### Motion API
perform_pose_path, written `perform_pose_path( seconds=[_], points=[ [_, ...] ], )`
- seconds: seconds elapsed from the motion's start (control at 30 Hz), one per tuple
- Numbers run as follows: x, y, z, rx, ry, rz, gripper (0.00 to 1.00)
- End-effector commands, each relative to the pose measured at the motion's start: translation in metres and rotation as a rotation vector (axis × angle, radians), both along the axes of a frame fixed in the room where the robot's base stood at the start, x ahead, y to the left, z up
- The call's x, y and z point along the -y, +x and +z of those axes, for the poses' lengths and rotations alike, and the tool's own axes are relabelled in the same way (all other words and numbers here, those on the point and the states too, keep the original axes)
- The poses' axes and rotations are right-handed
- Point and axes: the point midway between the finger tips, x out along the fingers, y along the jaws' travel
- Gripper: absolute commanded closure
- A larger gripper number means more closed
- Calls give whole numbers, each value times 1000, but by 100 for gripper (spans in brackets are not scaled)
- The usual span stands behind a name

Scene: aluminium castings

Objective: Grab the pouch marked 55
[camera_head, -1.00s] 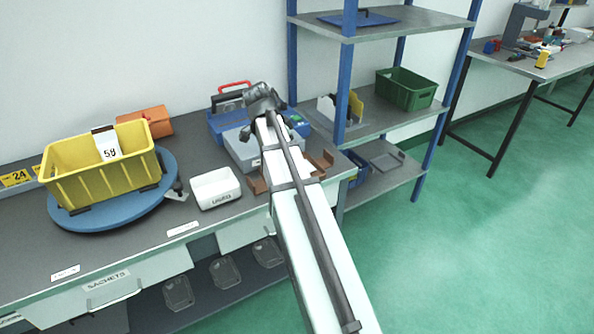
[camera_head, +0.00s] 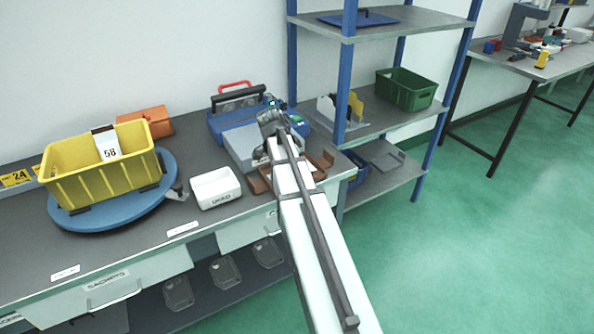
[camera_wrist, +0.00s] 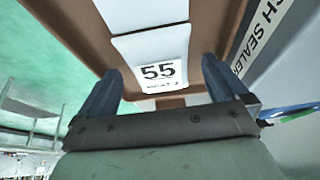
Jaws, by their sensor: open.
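A white pouch (camera_wrist: 152,42) marked 55 lies in a brown tray (camera_wrist: 228,28) in the wrist view. Its far end runs out of the top of the picture. My gripper (camera_wrist: 161,66) is open, with one blue-grey finger on each side of the marked end. I see no contact, and the height gap is hard to judge. In the head view, parts of the brown tray (camera_head: 322,160) show on both sides of my arm. The pouch and my fingers are hidden there by my arm.
A grey and blue machine (camera_head: 222,125) stands right behind the tray; lettering ending in "CH SEALER" shows beside it in the wrist view. A white bin (camera_head: 214,188) and a yellow crate (camera_head: 85,183) on a blue turntable (camera_head: 105,217) are left. A blue-post shelf (camera_head: 343,90) is close on the right.

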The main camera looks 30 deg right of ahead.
Motion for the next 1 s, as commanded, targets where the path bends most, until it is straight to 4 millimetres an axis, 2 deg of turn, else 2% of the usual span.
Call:
perform_pose_path(
  seconds=[0.27, 0.9, 1.0],
  points=[
    [1, 0, -2, 1, 0, 0, 2],
    [1, 0, -2, 0, 0, 0, 63],
    [1, 0, -2, 0, 0, 0, 63]
  ],
)
